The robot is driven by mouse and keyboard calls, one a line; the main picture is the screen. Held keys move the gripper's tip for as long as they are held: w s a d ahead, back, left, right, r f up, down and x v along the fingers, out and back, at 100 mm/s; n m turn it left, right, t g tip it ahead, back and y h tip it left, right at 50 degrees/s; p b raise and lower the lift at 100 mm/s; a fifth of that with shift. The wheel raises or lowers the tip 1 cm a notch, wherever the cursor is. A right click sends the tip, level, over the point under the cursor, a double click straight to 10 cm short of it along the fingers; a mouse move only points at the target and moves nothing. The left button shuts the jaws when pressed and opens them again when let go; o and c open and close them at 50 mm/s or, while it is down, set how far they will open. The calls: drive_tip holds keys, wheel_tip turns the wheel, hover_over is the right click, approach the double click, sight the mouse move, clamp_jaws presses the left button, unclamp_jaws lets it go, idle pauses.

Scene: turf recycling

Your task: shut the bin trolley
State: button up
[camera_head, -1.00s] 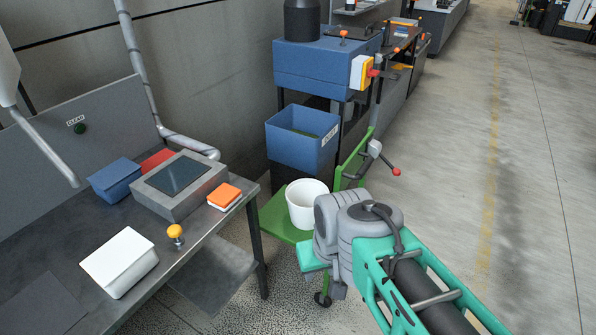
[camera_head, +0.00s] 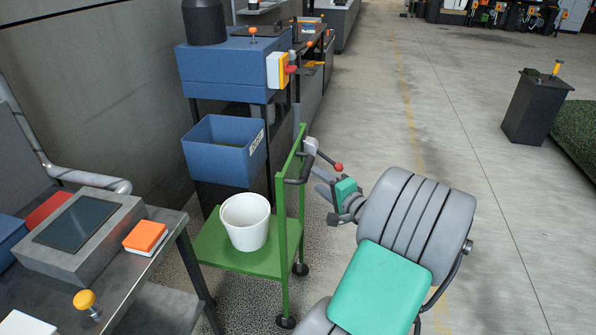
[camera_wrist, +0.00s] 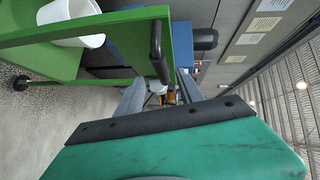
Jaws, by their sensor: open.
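The green bin trolley (camera_head: 235,258) stands right of the workbench in the head view, with a white bucket (camera_head: 245,222) on its low platform. A dark handle (camera_head: 299,168) is on its upright green frame. A grey fitting with a red-knobbed lever (camera_head: 338,167) shows near the frame top. My gripper (camera_head: 322,184) is open and empty, just right of the handle. In the wrist view the trolley's green frame (camera_wrist: 130,45) crosses the upper left, and the handle (camera_wrist: 157,55) is close to the fingertips of my gripper (camera_wrist: 161,85). I cannot tell whether they touch.
A blue open box (camera_head: 215,165) and a blue machine (camera_head: 225,75) stand behind the trolley. The workbench (camera_head: 175,255) with a grey screen unit (camera_head: 80,235) is at left. The floor at right is clear up to a dark bin (camera_head: 535,110).

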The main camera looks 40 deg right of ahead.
sight(307, 170)
drive_tip(key=x, duration=0.7)
drive_tip(key=shift+w+d+r, duration=0.1)
drive_tip(key=shift+w+d, duration=0.2)
clamp_jaws()
idle(1.0)
